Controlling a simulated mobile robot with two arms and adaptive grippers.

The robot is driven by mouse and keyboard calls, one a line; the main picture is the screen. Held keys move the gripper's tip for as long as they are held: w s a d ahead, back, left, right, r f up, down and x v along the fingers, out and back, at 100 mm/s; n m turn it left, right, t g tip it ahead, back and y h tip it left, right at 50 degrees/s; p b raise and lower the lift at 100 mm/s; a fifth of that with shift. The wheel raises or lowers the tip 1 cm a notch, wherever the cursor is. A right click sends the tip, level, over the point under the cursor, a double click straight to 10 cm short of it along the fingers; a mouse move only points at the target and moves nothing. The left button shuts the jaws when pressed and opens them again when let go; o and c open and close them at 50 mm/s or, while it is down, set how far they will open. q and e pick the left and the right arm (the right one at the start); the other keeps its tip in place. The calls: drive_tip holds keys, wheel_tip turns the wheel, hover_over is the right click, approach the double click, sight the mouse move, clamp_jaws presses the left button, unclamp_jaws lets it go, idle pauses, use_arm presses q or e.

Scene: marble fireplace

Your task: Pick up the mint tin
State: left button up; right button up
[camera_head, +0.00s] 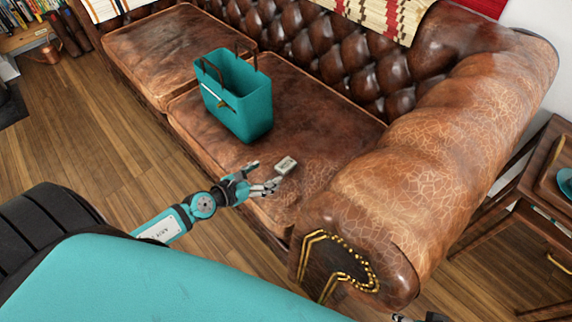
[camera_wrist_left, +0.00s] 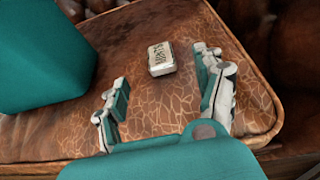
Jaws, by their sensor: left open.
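The mint tin (camera_head: 286,165) is a small silvery-white box with dark lettering on top. It lies on the brown leather seat cushion near the front edge. My left gripper (camera_head: 265,174) is open, its fingertips just short of the tin in the head view. In the left wrist view, the tin (camera_wrist_left: 161,59) sits ahead, between the lines of the two spread fingers (camera_wrist_left: 161,67), apart from both. A small dark part at the bottom edge of the head view seems to be my right gripper (camera_head: 420,317), mostly cut off.
A teal bag (camera_head: 245,108) with brown handles stands on the cushion, left of and behind the tin. The rolled sofa arm (camera_head: 430,155) rises to the right. A wooden side table (camera_head: 535,190) stands at the far right. The cushion around the tin is clear.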

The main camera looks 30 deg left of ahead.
sight(283, 165)
use_arm(q)
drive_tip(key=x, duration=0.3)
drive_tip(key=shift+w+f, duration=0.1)
drive_tip(key=shift+w, duration=0.05)
drive_tip(key=b+x, duration=0.2)
drive_tip(key=x, duration=0.2)
drive_tip(key=shift+w+f, duration=0.15)
drive_tip(key=shift+f, duration=0.1)
drive_tip(key=shift+w+d, duration=0.15)
drive_tip(key=shift+w, duration=0.15)
drive_tip(key=shift+f, duration=0.1)
use_arm(e)
drive_tip(key=v, duration=0.5)
drive_tip(key=shift+d+r, duration=0.1)
drive_tip(key=shift+r, duration=0.25)
use_arm(q)
drive_tip(key=shift+s+f, duration=0.1)
drive_tip(key=c, duration=1.2)
use_arm(e)
drive_tip(key=shift+s, duration=0.1)
use_arm(q)
drive_tip(key=shift+c, duration=0.2)
use_arm(e)
drive_tip(key=shift+d, duration=0.1)
